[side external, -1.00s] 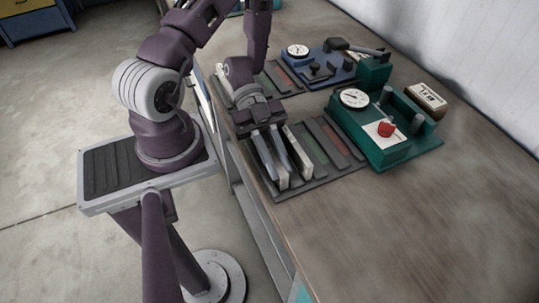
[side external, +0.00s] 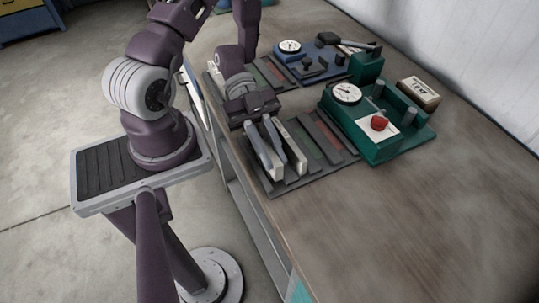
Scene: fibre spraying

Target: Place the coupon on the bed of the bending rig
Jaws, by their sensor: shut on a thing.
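My gripper (side external: 272,151) points down over the near end of a dark slotted rack (side external: 318,168) on the bench. Its two grey-blue fingers are shut on a pale strip, the coupon (side external: 277,173), whose lower end shows below them. The fingers hide most of it, and I cannot tell whether it still touches the rack. A green rig (side external: 390,148) with a dial, grey posts and a red knob stands to the right. A blue rig (side external: 318,68) with a dial and a lever stands behind. I cannot tell for certain which is the bending rig.
Another pale strip (side external: 294,135) stands close beside the fingers, with several dark, green and red strips further right in the rack. A second rack (side external: 272,76) lies behind my gripper. A small labelled box (side external: 418,94) sits behind the green rig. The bench's right front (side external: 400,230) is clear.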

